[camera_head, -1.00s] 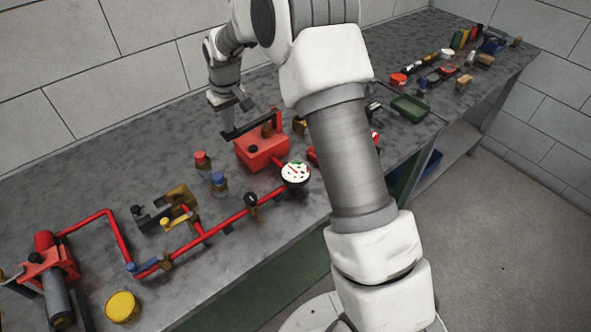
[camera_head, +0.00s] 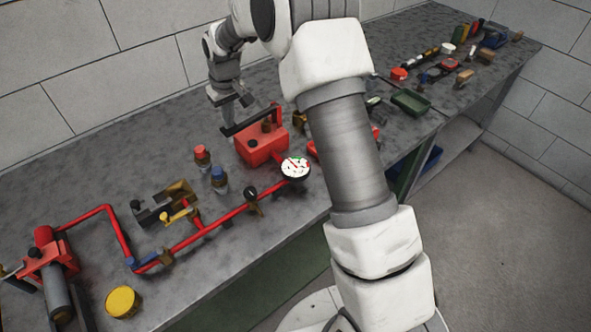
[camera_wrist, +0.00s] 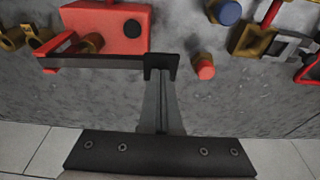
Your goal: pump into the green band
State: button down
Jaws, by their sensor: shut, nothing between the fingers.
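The red pump box (camera_head: 262,148) stands on the bench, with a long black lever (camera_head: 248,121) above it. The pump also shows at the top of the wrist view (camera_wrist: 112,28), where the lever (camera_wrist: 108,62) runs across below it to a black end piece. My gripper (camera_wrist: 160,80) is shut and empty, its fingertips at that end piece; whether they touch it I cannot tell. In the head view my gripper (camera_head: 240,101) is small beside the lever. A round white gauge (camera_head: 295,168) with a green mark sits right of the pump on the red pipe; its needle reading is too small to tell.
Red-capped (camera_head: 202,157) and blue-capped (camera_head: 219,180) fittings stand left of the pump. A red pipe (camera_head: 207,230) runs along the bench front to a red-and-grey unit (camera_head: 52,268). A yellow round container (camera_head: 122,301) is near the front edge. A green tray (camera_head: 411,103) lies right.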

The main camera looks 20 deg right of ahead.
aim_at(231, 131)
jog(key=shift+s+b+x, duration=0.2)
jog(key=shift+b+x, duration=0.5)
jog(key=shift+x, duration=0.4)
jog(key=shift+s+b+x, duration=0.2)
jog(key=shift+b+x, duration=0.45)
jog(key=shift+x, duration=0.45)
jog(key=shift+d, duration=0.25)
jog(key=shift+r, duration=0.15)
jog(key=shift+w+a+p+v, duration=0.1)
jog(key=shift+w+p+v, duration=0.05)
jog(key=shift+p+v, duration=0.6)
jog(key=shift+w+a+p+v, duration=0.15)
jog(key=shift+p+v, duration=0.35)
jog(key=shift+v, duration=0.5)
jog(key=shift+w+d+p+v, duration=0.1)
jog(key=shift+w+p+v, duration=0.1)
jog(key=shift+p+v, duration=0.55)
jog(key=shift+a+r, duration=0.1)
jog(key=shift+r, duration=0.15)
jog(key=p+v, duration=0.1)
jog(key=v, duration=0.1)
jog(key=p+v, duration=0.1)
jog(key=v, duration=0.1)
jog(key=w+p+v, duration=0.1)
jog(key=shift+a+r, duration=0.2)
jog(key=shift+r, duration=0.3)
